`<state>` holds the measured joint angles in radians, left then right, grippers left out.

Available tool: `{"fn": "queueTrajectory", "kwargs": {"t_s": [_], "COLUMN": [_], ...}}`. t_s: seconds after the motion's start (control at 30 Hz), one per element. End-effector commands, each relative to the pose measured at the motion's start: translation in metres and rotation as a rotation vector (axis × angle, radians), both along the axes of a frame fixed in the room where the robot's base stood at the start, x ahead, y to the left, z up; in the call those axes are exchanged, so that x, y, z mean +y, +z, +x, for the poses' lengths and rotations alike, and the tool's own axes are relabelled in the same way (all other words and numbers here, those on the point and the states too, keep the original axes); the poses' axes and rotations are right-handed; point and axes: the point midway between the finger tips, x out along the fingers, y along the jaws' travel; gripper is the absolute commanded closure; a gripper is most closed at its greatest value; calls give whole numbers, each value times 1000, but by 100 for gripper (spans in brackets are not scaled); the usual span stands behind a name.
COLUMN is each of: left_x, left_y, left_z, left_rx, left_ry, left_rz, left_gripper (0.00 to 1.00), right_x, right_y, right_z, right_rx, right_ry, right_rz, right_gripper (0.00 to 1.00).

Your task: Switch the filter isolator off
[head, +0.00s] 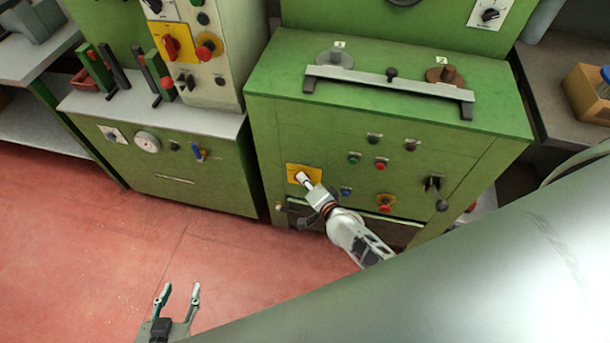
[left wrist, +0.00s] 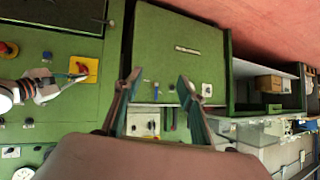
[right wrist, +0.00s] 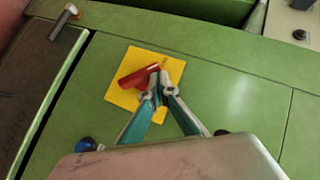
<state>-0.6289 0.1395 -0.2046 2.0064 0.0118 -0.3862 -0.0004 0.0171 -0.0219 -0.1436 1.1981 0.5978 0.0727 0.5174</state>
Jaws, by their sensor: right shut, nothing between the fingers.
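A rotary isolator with a red handle (right wrist: 138,76) on a yellow plate (right wrist: 116,94) is on the green cabinet's front. The handle lies tilted across the plate in the right wrist view. The plate (head: 291,169) also shows in the head view, and in the left wrist view (left wrist: 91,65). My right gripper (right wrist: 160,88) is shut and empty, its fingertips against or just beside the handle's right end; I cannot tell if they touch. In the head view my right gripper (head: 303,178) hides most of the handle. My left gripper (head: 179,292) is open and empty above the red floor.
Near the isolator are a blue button (head: 346,192), a red knob (head: 385,202) and a black switch (head: 433,184). A second yellow plate with a red handle (head: 171,46) is on the upper-left panel. The red floor (head: 90,240) at left is clear.

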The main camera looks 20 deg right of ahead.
Motion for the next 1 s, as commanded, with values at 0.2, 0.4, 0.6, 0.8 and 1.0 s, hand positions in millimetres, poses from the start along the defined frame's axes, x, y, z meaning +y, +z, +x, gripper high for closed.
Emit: {"fn": "queueTrajectory", "kwargs": {"t_s": [0.2,0.4,0.6,0.8,1.0], "left_x": [-3,-3,-3,-2,-2], "left_y": [7,8,8,11,21], "left_z": [-7,-8,-8,-6,-2], "left_rx": [12,16,15,11,1], "left_ry": [-1,2,3,3,2], "left_rz": [-11,-16,-17,-15,-14], "left_gripper": [60,60,60,60,60], "right_x": [5,11,12,11,11], "right_y": [4,2,0,3,10], "right_z": [-5,-4,-4,-4,-3], "right_rx": [-2,-2,-1,-2,-3], "right_ry": [1,-1,-1,-1,0], "right_rz": [0,2,2,2,1], "right_gripper": [100,100,100,100,100]}}
